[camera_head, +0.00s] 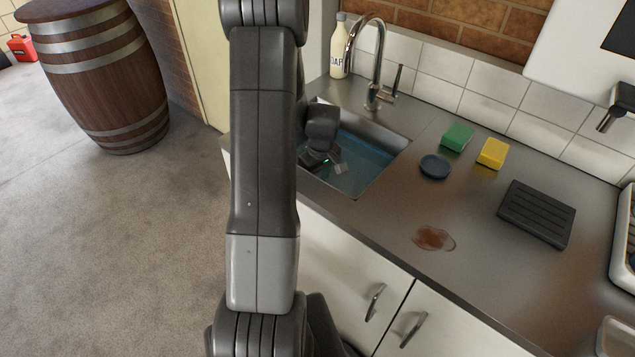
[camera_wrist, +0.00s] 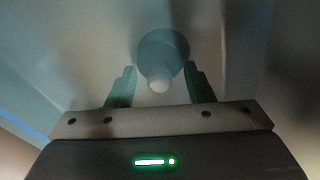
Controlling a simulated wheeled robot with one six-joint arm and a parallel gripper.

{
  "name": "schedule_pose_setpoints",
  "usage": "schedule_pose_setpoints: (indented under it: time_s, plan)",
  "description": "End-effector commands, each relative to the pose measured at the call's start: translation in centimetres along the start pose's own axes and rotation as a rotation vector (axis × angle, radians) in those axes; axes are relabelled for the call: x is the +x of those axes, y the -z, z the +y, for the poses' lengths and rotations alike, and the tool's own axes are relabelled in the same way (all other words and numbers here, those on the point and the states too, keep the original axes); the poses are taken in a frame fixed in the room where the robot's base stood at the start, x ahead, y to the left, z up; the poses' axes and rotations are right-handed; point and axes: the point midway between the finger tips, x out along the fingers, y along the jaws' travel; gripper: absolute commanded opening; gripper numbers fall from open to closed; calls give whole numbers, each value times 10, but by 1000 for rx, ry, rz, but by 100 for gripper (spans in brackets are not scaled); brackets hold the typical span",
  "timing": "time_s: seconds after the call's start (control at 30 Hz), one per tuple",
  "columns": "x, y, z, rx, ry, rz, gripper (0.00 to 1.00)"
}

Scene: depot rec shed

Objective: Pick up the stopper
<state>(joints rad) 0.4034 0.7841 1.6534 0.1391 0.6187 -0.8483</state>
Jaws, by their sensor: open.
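The stopper (camera_wrist: 163,50) shows in the wrist view as a round, blue-grey disc with a pale knob, down inside the sink. My gripper (camera_wrist: 160,85) is open, with one finger on each side of the knob's near end. I cannot tell whether the fingers touch it. In the head view my gripper (camera_head: 335,168) is down in the steel sink (camera_head: 392,142), which holds bluish water. The stopper does not show there, and my arm covers the sink's left part.
A tap (camera_head: 374,95) and a soap bottle (camera_head: 339,45) stand behind the sink.

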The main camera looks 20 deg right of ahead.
Motion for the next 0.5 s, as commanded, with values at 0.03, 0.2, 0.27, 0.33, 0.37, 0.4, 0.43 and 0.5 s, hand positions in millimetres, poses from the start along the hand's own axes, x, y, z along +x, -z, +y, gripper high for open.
schedule_pose_setpoints:
  time_s: [0.03, 0.2, 0.27, 0.33, 0.37, 0.4, 0.43, 0.5]
  plan:
    - [0, 0, 0, 0, 0, 0, 47]
    - [0, 0, 0, 0, 0, 0, 16]
    - [0, 0, 0, 0, 0, 0, 4]
    - [0, 0, 0, 0, 0, 0, 0]
    - [0, 0, 0, 0, 0, 0, 0]
    - [-1, 0, 0, 0, 0, 0, 0]
    - [-1, 0, 0, 0, 0, 0, 0]
    - [-1, 0, 0, 0, 0, 0, 0]
